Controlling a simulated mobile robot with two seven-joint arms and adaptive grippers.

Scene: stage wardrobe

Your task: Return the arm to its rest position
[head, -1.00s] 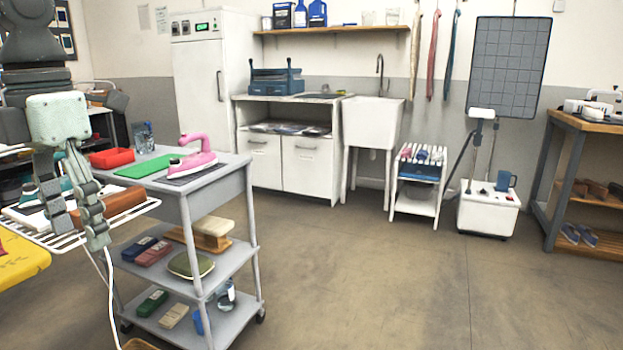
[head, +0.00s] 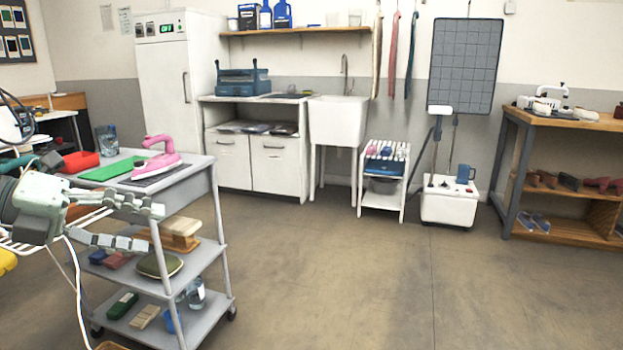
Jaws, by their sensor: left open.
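My left gripper (head: 157,228) comes in from the left edge of the head view, with its fingers pointing right. Its two fingers are spread apart and nothing is between them. It is in front of the grey trolley's near left side and overlaps it in the picture; I cannot tell the exact gap. My right gripper is not in view.
The grey trolley (head: 198,192) carries a pink iron (head: 160,160), a green mat (head: 105,172) and a red tray (head: 80,161). A wire rack (head: 85,222) is partly hidden behind my left gripper. The floor to the right is clear.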

